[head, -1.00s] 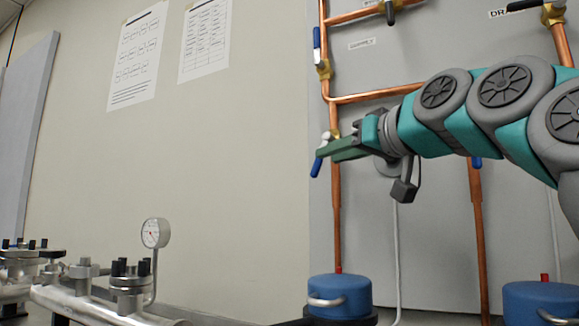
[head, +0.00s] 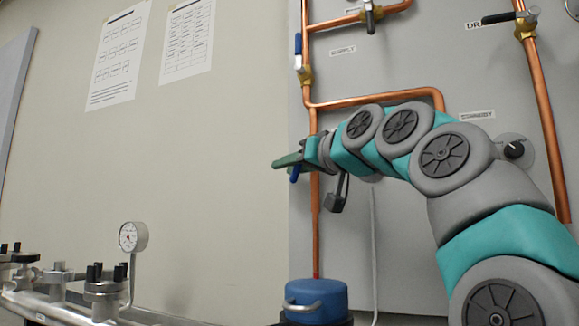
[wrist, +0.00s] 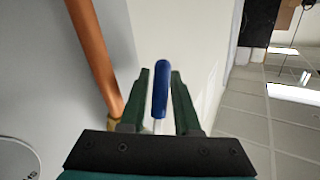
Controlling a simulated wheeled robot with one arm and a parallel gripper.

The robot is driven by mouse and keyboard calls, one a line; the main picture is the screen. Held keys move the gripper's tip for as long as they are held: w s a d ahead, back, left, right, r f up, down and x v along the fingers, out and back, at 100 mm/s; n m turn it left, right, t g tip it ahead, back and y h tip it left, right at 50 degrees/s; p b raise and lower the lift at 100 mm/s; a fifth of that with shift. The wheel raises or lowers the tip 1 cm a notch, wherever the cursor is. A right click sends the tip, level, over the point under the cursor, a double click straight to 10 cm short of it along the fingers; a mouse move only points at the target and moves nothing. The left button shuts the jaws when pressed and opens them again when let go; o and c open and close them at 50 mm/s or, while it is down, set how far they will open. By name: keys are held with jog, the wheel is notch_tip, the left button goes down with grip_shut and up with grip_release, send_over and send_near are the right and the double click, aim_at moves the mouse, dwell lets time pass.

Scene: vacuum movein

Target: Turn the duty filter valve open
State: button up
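A valve with a blue lever handle (head: 295,174) sits on the left copper pipe, mostly hidden behind my gripper (head: 277,164) in the head view. Its label does not show, so I cannot confirm it is the duty filter valve. In the wrist view the blue handle (wrist: 160,88) lies between the two green fingers of my gripper (wrist: 160,90). A narrow gap shows on each side of the handle, so the fingers are open around it, not clamped. The valve body is hidden by the gripper and wrist.
Another blue-handled valve (head: 299,50) sits higher on the same copper pipe (head: 315,215). Black-handled valves (head: 370,16) (head: 505,17) are at the top. A black knob (head: 514,150) is right of my arm. A blue-capped canister (head: 316,297) stands below; a gauge (head: 133,236) is at left.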

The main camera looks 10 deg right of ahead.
grip_shut()
dwell(1.4)
